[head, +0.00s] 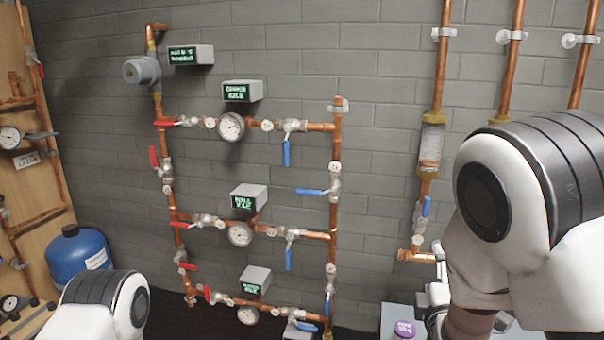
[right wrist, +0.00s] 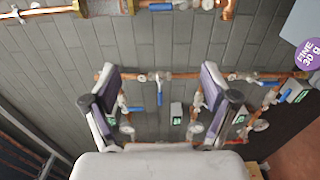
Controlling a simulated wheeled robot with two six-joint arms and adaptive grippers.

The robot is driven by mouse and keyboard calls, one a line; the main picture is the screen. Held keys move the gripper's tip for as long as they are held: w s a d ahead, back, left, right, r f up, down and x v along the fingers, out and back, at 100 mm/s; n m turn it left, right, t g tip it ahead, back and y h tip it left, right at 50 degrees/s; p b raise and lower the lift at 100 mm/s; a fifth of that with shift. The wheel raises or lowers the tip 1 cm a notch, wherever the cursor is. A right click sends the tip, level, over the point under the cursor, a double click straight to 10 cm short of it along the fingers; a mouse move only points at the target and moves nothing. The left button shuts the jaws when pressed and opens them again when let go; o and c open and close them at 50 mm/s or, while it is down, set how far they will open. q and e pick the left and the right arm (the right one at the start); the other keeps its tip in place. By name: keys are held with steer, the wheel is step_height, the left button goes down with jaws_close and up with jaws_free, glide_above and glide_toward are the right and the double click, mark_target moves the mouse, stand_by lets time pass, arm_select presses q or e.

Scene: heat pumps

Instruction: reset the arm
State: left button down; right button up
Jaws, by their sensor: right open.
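My right arm fills the right side of the head view, with its large white and dark joint in front of the wall. My right gripper (right wrist: 156,80) shows in the right wrist view with its two fingers spread well apart and nothing between them. Pipes and valves show beyond and between the fingers, apart from them. In the head view the right arm's own links hide most of what lies behind the arm. Only a white and dark joint of my left arm shows at the lower left of the head view; its gripper is out of the picture.
A copper pipe frame with red and blue valve levers, gauges (head: 231,127) and small display boxes (head: 242,92) is on the grey brick wall (head: 390,60). A blue tank (head: 78,258) stands at left. A purple-capped item (head: 404,329) is at the lower right.

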steer(key=s+d+f+m+g+y, duration=0.1)
steer(key=s+f+g, duration=0.4)
steer(key=f, duration=1)
steer(key=s+d+f+m+g+y, duration=0.1)
steer(key=s+d+f+g, duration=0.15)
steer(key=s+f, duration=0.85)
steer(key=s+a+f+m+g+y, duration=0.1)
steer(key=s+a+f+m+g, duration=0.1)
steer(key=s+f+m+g, duration=0.3)
steer(key=s+a+f+m+g+y, duration=0.1)
steer(key=s+f+m+g, duration=0.4)
steer(key=s, duration=0.8)
step_height(320, 180, down, 4)
steer(key=a+m, duration=0.1)
steer(key=m, duration=0.2)
steer(key=shift+s+m+y, duration=0.2)
steer(key=shift+m+y, duration=0.1)
steer(key=shift+y, duration=0.1)
